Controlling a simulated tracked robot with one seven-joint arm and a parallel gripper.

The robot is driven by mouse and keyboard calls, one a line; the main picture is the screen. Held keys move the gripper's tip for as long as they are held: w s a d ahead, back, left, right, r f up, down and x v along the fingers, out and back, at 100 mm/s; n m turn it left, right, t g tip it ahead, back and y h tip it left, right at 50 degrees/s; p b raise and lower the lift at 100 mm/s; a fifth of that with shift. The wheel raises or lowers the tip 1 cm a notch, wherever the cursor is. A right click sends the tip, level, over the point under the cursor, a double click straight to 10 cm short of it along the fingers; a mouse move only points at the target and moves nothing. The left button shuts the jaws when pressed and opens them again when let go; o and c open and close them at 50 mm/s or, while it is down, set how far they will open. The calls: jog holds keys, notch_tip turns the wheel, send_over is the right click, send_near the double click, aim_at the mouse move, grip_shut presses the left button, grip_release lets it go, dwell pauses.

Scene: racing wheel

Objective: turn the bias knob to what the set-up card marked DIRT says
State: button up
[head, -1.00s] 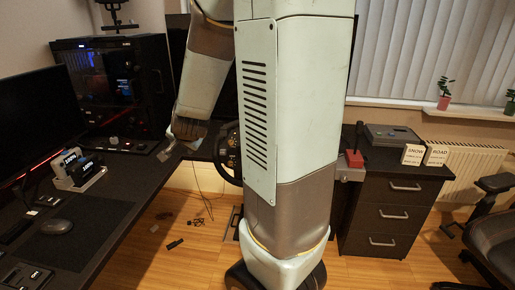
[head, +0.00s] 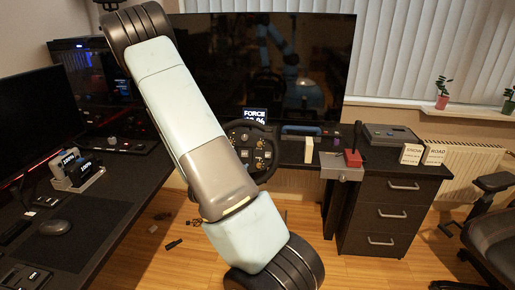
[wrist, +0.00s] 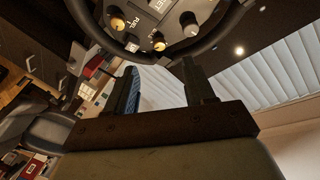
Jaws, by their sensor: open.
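The racing wheel (head: 272,158) stands in the middle of the head view, partly behind my arm, with several small knobs on its face. A small screen above it (head: 255,116) reads FORCE with a percentage I cannot read surely. I cannot tell which is the bias knob. My gripper (wrist: 160,72) is open and empty, its fingers below the wheel's rim. No card marked DIRT is readable; a pale card (head: 309,150) stands edge-on.
Cards marked SNOW (head: 411,154) and ROAD (head: 434,154) stand on the drawer cabinet (head: 385,215). A red-handled lever (head: 353,157) stands left of them. A big dark screen (head: 325,60) is behind the wheel. A desk with a mouse (head: 55,228) fills the left.

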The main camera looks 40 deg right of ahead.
jog(key=s+h, duration=0.1)
send_near(260, 144)
jog(key=x, duration=0.7)
jog(key=shift+w+d+f, duration=0.1)
jog(key=shift+w+d, duration=0.1)
jog(key=shift+d, duration=0.1)
grip_shut()
dwell(0.5)
